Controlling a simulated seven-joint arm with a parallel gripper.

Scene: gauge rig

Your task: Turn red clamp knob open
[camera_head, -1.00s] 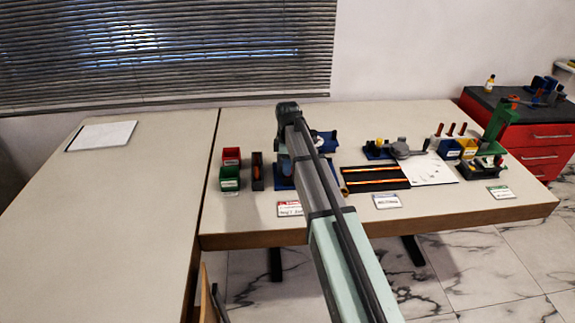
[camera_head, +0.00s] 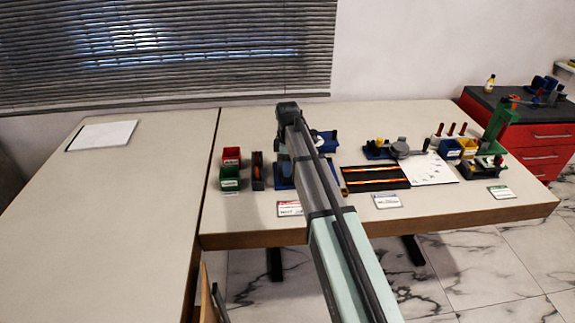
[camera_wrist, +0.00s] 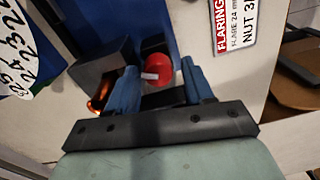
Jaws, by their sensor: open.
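The red clamp knob (camera_wrist: 157,70) shows in the wrist view, round with a white bar-shaped mark on it. It lies between the two blue fingers of my gripper (camera_wrist: 163,86), which are apart, with a gap on each side of the knob. I cannot tell how far the fingertips are from it in depth. The blue rig base (camera_wrist: 100,22) and a dark block (camera_wrist: 102,62) are beside the knob. In the head view my arm hides the knob and the gripper, and only part of the blue rig (camera_head: 284,172) shows behind it.
A label card with red heading (camera_wrist: 233,25) lies near the rig. Red (camera_head: 231,157) and green bins (camera_head: 229,178) stand left of my arm. A black tray with orange strips (camera_head: 375,178) lies to the right. The left table (camera_head: 110,220) is mostly clear.

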